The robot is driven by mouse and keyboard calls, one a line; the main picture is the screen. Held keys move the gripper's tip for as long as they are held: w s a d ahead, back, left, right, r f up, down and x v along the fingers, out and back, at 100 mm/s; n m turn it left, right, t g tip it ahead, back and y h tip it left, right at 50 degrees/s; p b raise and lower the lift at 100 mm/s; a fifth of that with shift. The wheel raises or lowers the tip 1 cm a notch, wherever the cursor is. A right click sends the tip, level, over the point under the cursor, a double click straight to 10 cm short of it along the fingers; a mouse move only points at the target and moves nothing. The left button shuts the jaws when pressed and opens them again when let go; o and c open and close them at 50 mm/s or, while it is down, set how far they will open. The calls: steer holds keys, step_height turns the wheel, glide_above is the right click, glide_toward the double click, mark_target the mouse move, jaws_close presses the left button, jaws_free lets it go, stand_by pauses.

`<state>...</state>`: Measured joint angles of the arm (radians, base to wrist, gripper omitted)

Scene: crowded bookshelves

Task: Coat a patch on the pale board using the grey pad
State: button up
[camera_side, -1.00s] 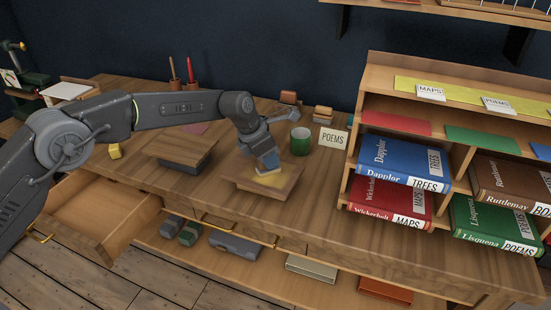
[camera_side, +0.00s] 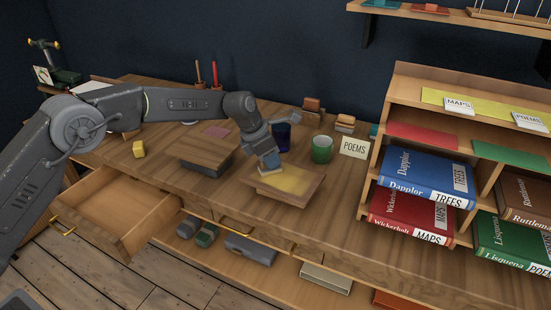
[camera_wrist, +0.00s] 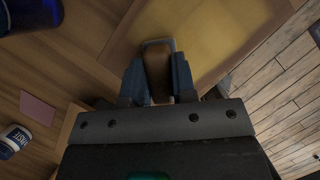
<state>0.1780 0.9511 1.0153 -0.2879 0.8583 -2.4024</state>
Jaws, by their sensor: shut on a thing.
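The pale board (camera_side: 309,189) lies on the desk in the side view, with a yellow coated patch (camera_side: 290,179) on its face. Its bare border (camera_wrist: 134,30) and the yellow patch (camera_wrist: 222,38) also show in the wrist view. My gripper (camera_side: 269,164) is over the left part of the board, pointing down. In the wrist view its fingers (camera_wrist: 158,75) are shut on the pad's brown grip, with a grey edge of the pad (camera_wrist: 157,43) showing beyond it. The pad's underside is hidden, so I cannot tell whether it touches the board.
A dark blue cup (camera_side: 281,136) and a green cup (camera_side: 322,149) stand behind the board. A dark box with a wooden top (camera_side: 205,150) is to its left. The bookcase (camera_side: 365,196) stands right. An open drawer (camera_side: 120,205) juts out at the front left.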

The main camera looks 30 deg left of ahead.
steer(key=shift+w+a, duration=0.15)
steer(key=shift+a, duration=1.65)
steer(key=shift+w+f, duration=0.1)
steer(key=shift+w, duration=0.55)
steer(key=shift+s+d, duration=0.1)
steer(key=shift+d, duration=2.1)
steer(key=shift+s+d, duration=0.2)
steer(key=shift+d, duration=1.8)
steer(key=shift+s+d, duration=0.15)
steer(key=shift+d, duration=1.8)
steer(key=shift+s+d, duration=0.1)
steer(key=shift+d, duration=1.35)
steer(key=shift+r, duration=0.2)
steer(key=shift+r, duration=1.45)
